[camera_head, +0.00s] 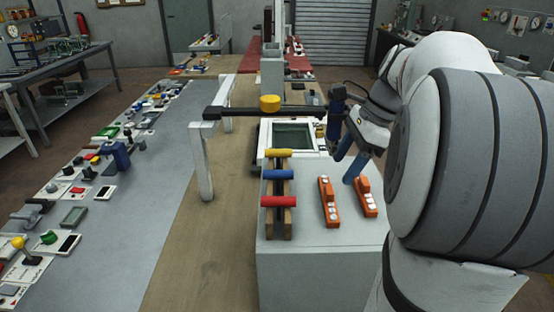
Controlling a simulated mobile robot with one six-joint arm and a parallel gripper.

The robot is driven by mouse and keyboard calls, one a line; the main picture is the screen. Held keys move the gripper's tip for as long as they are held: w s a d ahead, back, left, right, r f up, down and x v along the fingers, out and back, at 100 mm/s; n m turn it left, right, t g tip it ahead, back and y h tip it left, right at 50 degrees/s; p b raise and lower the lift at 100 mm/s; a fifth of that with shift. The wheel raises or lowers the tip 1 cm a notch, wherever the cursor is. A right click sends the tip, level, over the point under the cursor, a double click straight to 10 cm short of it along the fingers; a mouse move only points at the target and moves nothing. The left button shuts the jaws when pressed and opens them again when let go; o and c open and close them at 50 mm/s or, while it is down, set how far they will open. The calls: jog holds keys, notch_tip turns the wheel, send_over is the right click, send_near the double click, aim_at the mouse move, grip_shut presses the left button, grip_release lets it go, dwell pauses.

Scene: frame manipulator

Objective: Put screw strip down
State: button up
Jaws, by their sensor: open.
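Two orange strips with pale tops lie on the grey block (320,270): a left strip (328,203) and a right strip (367,199). I cannot tell from this view which one the task calls the screw strip. My gripper (341,171) is open, with its blue fingers pointing down over the far ends of the strips. One finger is close to the far end of the right strip; I cannot tell whether they touch. Nothing shows between the fingers. My arm hides the area right of the strips.
Left of the strips stands a rack (278,212) with yellow, blue and red rollers. Behind it is a white framed panel (291,141). A long bench (120,240) at left holds many small devices.

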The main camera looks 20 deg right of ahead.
aim_at(329, 189)
jog(key=shift+m, duration=0.4)
jog(key=x, duration=0.7)
jog(key=shift+w+d+f+p, duration=0.2)
jog(key=shift+w+d+p, duration=0.1)
jog(key=shift+p, duration=0.1)
jog(key=shift+r, duration=0.1)
jog(key=c, duration=1.2)
